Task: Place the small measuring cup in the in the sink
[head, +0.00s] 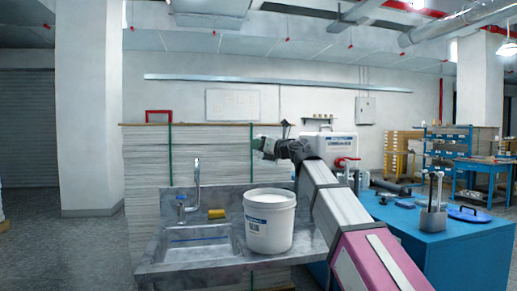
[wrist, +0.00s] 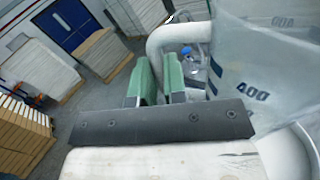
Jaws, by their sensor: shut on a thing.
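A clear measuring cup (wrist: 255,70) with "400" printed on its side fills the right of the wrist view. Its pale handle (wrist: 176,36) curves to the green fingers of my gripper (wrist: 158,82), which is shut on it. In the head view my gripper (head: 262,144) is raised above and behind the white bucket, up and to the right of the sink (head: 197,250). The cup cannot be made out clearly in the head view. The sink basin looks empty, with a metal faucet (head: 196,178) at its back.
A white bucket (head: 268,225) stands on the counter just right of the basin. A yellow sponge (head: 216,214) lies behind the basin. A tall stack of pale sheets (head: 150,165) stands behind the sink. A blue table (head: 450,240) with tools is at the right.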

